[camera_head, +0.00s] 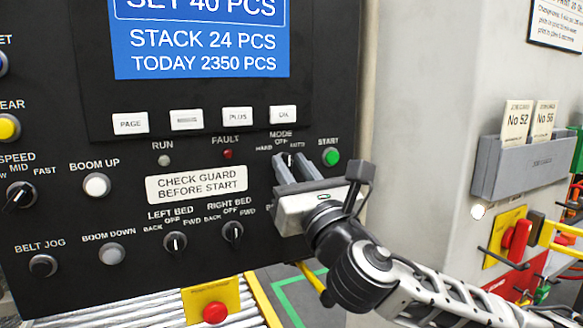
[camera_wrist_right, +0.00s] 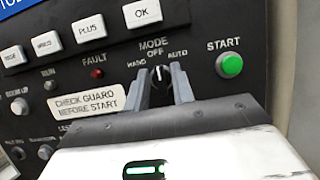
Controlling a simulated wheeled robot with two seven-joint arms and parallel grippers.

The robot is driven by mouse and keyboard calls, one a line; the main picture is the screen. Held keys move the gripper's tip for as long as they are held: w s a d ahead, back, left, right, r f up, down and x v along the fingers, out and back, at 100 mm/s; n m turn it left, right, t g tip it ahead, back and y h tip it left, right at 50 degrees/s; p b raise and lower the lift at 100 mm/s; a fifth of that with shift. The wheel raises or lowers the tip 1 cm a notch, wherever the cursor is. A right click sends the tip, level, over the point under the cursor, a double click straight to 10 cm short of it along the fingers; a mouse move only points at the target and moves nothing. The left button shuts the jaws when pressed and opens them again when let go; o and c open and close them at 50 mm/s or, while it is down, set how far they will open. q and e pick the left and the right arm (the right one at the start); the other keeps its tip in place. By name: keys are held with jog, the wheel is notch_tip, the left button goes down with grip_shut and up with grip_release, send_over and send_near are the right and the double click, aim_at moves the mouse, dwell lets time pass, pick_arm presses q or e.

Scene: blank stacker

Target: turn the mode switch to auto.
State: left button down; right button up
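The mode switch (camera_wrist_right: 160,74) is a small black knob with a white pointer line, below the MODE label with HAND, OFF and AUTO marks. In the wrist view its pointer looks roughly upright, toward OFF. My right gripper (camera_head: 288,160) is at the panel, its two grey fingers apart, one on each side of the knob. It also shows in the wrist view (camera_wrist_right: 161,80), where narrow gaps seem to remain beside the knob; contact is hard to tell. My left gripper is out of view.
The green START button (camera_head: 331,157) is just right of the fingers. The red FAULT lamp (camera_head: 228,154) and OK key (camera_head: 283,114) are close by. The RIGHT BED knob (camera_head: 233,232) is lower left. A grey holder (camera_head: 525,165) is on the wall at right.

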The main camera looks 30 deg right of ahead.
grip_shut()
